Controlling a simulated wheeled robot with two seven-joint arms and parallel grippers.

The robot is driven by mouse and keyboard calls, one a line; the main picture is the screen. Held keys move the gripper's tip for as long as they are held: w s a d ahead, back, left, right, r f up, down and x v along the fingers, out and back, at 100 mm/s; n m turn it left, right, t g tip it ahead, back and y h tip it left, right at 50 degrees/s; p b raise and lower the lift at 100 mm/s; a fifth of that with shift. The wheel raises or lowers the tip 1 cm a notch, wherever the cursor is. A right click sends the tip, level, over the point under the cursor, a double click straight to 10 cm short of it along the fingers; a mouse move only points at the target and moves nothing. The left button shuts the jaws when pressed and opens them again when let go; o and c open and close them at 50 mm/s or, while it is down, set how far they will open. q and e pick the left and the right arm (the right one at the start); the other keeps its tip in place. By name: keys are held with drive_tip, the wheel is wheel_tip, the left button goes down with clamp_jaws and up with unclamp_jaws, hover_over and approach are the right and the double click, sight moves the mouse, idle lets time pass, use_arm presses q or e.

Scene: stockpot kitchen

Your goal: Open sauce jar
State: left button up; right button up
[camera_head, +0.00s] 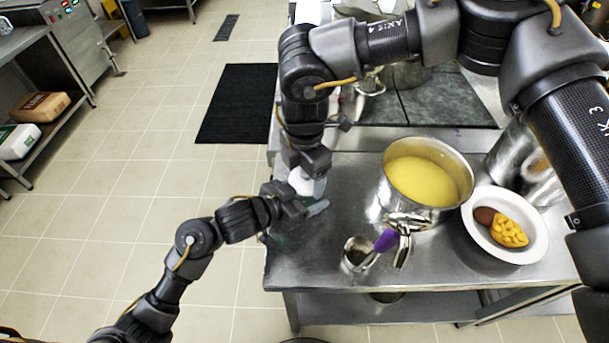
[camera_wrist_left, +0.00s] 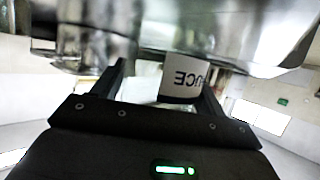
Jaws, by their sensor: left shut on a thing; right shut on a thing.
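The sauce jar (camera_head: 302,183) shows as a small white patch at the left edge of the steel table, mostly hidden by my grippers. In the left wrist view the jar (camera_wrist_left: 184,80) shows a white label with the dark letters "UCE" between the two fingers. My left gripper (camera_head: 315,207) comes in from the left and is shut on the jar. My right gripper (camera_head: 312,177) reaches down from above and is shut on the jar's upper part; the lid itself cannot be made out.
A pot of yellow soup (camera_head: 428,180) stands right of the jar. Nearer the front are a small metal cup (camera_head: 357,252) and a purple-handled utensil (camera_head: 386,240). A white bowl (camera_head: 505,250) with food sits at the right. The steel table's (camera_head: 310,262) front left is clear.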

sight(303, 173)
use_arm(q)
drive_tip(key=shift+f, duration=0.25)
use_arm(e)
drive_tip(key=r, duration=0.2)
drive_tip(key=shift+a+r, duration=0.25)
drive_tip(key=shift+r, duration=0.05)
drive_tip(key=shift+c, duration=1.4)
use_arm(q)
drive_tip(key=shift+s+r, duration=0.1)
use_arm(e)
drive_tip(key=shift+s+r, duration=0.15)
drive_tip(key=shift+r, duration=0.2)
use_arm(q)
drive_tip(key=o, duration=1.5)
drive_tip(key=shift+c, duration=0.2)
use_arm(e)
drive_tip(key=shift+d+f, duration=0.1)
drive_tip(key=shift+d, duration=0.05)
use_arm(q)
drive_tip(key=shift+r, duration=0.1)
drive_tip(key=p+v, duration=0.1)
drive_tip(key=v, duration=1.1)
use_arm(e)
drive_tip(key=shift+r, duration=0.6)
